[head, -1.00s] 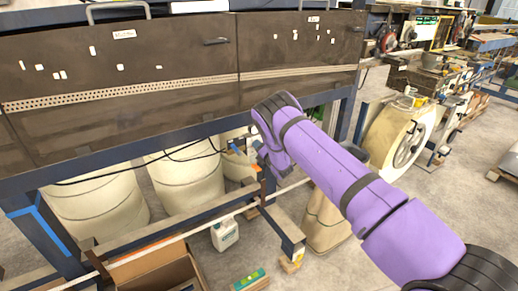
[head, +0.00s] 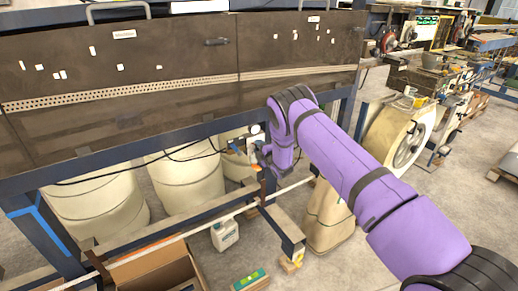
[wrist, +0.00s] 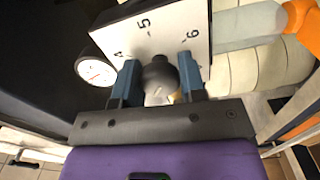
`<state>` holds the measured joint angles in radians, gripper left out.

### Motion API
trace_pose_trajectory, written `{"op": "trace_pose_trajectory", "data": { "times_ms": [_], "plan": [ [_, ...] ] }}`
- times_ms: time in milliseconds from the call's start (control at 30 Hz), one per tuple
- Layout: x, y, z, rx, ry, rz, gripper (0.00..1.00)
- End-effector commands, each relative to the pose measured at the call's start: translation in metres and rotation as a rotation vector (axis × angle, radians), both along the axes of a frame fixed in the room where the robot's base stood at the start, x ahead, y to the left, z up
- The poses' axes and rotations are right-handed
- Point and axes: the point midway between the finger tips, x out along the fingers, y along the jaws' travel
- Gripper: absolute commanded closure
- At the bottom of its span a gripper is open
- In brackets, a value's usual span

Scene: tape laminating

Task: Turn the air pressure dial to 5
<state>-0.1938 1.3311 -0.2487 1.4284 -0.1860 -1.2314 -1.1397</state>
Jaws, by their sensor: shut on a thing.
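The air pressure dial has a dark round knob (wrist: 158,78) in front of a white scale plate (wrist: 165,30), which shows the numbers 4, 5 and 6. My gripper (wrist: 158,66) has its two blue fingers on either side of the knob and is shut on it. The knob's pointer cannot be made out, so its setting is unclear. A round white pressure gauge (wrist: 96,67) sits left of the plate. In the head view the gauge (head: 256,128) shows just left of my wrist, while the knob is too small to make out there.
A blue frame (head: 190,138) carries the large dark-panelled machine (head: 130,75) above the dial. Pale drums (head: 185,180) stand beneath it. A white jug (head: 225,235) and an open cardboard box (head: 155,272) are on the floor below. An orange part (wrist: 303,22) is at the wrist view's upper right.

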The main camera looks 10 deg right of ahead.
Motion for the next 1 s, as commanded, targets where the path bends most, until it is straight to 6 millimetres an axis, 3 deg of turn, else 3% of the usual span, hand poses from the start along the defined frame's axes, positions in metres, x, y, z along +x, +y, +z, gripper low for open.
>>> {"op": "trace_pose_trajectory", "data": {
  "times_ms": [1000],
  "plan": [
    [-0.0006,-0.0013,-0.0015,0.918,0.301,-0.003,0.86]
  ]
}}
